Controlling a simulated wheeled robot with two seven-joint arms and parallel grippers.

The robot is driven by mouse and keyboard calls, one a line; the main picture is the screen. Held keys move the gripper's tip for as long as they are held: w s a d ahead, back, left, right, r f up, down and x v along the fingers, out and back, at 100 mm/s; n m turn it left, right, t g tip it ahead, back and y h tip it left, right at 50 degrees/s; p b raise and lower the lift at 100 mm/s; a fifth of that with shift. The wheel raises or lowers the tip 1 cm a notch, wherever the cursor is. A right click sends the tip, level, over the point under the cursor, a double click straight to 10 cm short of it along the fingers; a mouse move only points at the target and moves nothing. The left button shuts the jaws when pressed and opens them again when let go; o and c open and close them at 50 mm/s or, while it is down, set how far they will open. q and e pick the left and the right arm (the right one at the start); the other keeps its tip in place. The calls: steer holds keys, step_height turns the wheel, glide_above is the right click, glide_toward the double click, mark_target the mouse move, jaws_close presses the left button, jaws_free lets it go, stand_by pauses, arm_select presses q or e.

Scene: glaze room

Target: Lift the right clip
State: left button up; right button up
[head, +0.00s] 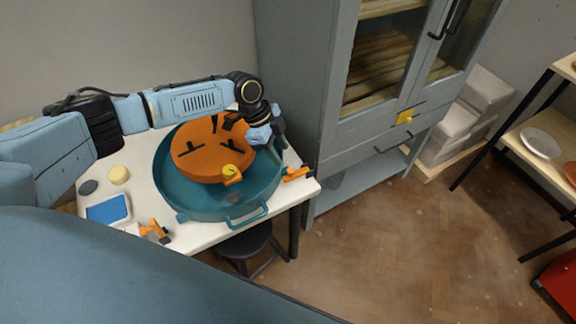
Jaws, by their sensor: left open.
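An orange clip (297,174), the right one, lies on the white table (310,188) near its right edge, beside the teal basin (188,206). A second orange clip (153,231) lies at the table's front left. My left arm reaches across the table from the left. My left gripper (276,150) is open above the basin's right rim, up and to the left of the right clip and apart from it. Its fingers are partly hard to make out against the basin. My right gripper is not in view.
An orange disc (205,152) with dark slots and a yellow knob (230,171) sits in the basin. A grey cabinet (300,85) rises close behind the table's right side. A dark stool (245,243) stands below.

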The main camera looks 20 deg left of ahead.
mark_target(291, 170)
arm_select(q)
steer(key=b+x, duration=0.1)
steer(key=x, duration=0.5)
steer(key=shift+d+f, duration=0.1)
steer(key=shift+f, duration=0.25)
jaws_close()
steer(key=shift+d, duration=0.1)
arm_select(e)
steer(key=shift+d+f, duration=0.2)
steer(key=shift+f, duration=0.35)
